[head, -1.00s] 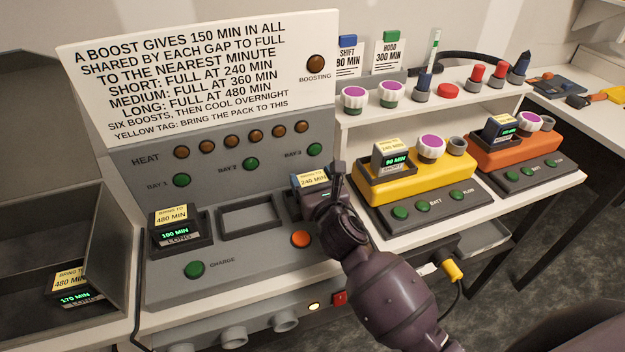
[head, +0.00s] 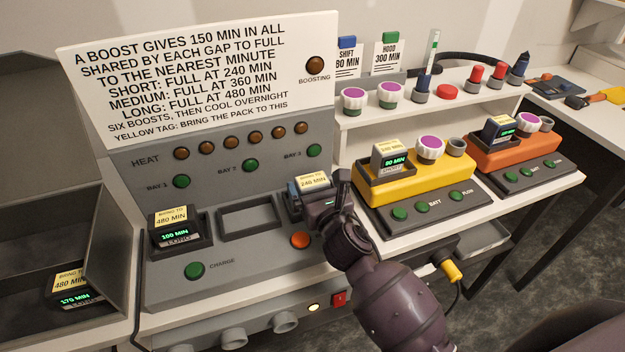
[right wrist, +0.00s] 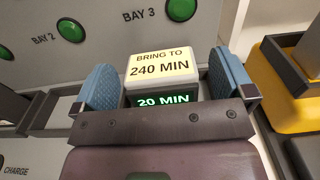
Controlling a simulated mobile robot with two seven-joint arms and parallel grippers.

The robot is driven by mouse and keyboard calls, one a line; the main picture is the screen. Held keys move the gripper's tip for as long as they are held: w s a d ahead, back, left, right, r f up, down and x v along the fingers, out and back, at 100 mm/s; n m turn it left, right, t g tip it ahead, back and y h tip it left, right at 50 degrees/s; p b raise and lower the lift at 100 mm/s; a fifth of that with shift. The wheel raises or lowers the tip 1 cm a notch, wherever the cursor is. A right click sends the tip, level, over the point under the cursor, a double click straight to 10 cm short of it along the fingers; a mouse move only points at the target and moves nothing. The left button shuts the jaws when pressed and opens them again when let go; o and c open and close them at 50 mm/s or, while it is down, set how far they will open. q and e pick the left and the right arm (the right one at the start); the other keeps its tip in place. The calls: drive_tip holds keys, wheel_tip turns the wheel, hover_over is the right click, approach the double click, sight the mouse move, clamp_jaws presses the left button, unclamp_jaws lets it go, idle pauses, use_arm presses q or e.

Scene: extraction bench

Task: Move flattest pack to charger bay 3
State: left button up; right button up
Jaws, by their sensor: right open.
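A pack (head: 314,181) with a yellow "BRING TO 240 MIN" tag sits in charger bay 3; in the right wrist view this pack (right wrist: 160,78) reads 20 MIN in green. My right gripper (right wrist: 162,88) is open, with one blue finger on each side of the pack; in the head view my right gripper (head: 318,195) is at the bay. Another pack (head: 174,228), 100 MIN, tagged 480 MIN, stands in bay 1. Bay 2 (head: 250,219) is empty. My left gripper is not in view.
A 170 MIN pack (head: 74,288) lies in the grey bin at left. The yellow unit (head: 428,190) holds a 90 MIN pack (head: 391,158); the orange unit (head: 517,152) holds another pack (head: 498,128).

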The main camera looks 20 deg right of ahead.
drive_tip(key=s, duration=1)
drive_tip(key=shift+d, duration=0.15)
